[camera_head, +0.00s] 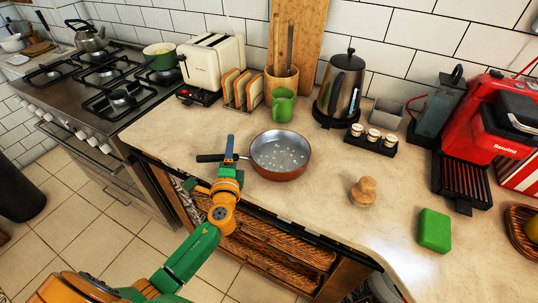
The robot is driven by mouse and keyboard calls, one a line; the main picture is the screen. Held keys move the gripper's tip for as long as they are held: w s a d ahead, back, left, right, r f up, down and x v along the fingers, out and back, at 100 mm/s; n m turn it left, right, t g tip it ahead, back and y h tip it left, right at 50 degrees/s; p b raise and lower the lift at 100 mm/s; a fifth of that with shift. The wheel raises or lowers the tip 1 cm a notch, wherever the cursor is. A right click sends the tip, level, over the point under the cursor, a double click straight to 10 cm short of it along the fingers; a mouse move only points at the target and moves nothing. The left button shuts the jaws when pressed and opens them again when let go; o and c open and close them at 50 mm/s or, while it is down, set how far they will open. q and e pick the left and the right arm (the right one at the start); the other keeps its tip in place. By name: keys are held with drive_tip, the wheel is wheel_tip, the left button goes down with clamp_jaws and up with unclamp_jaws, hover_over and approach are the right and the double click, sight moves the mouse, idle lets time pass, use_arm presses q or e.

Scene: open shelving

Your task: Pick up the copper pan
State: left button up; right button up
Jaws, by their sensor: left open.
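The copper pan (281,175) sits upright on the countertop near its front edge. It has a copper outer side and a speckled grey inside, and it looks empty. Its dark handle (209,158) points left. My left gripper (229,150) is over the handle, with the blue fingers across it just left of the pan's bowl. The gripper is open. Part of the handle is hidden behind the fingers, and I cannot tell whether they touch it. My right gripper is not in view.
A green mug (283,105) stands behind the pan, near a toast rack (242,90) and a kettle (341,88). A wooden knob-shaped object (363,191) and a green block (434,231) are to the right. The stove (80,85) is left. Counter between pan and wooden object is clear.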

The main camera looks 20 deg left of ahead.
use_arm(q)
drive_tip(key=shift+w+a+f, duration=0.25)
drive_tip(key=shift+w, duration=0.3)
drive_tip(key=shift+s+r, duration=0.1)
drive_tip(key=shift+s, duration=0.05)
clamp_jaws()
drive_tip(key=shift+d, duration=0.1)
idle(0.7)
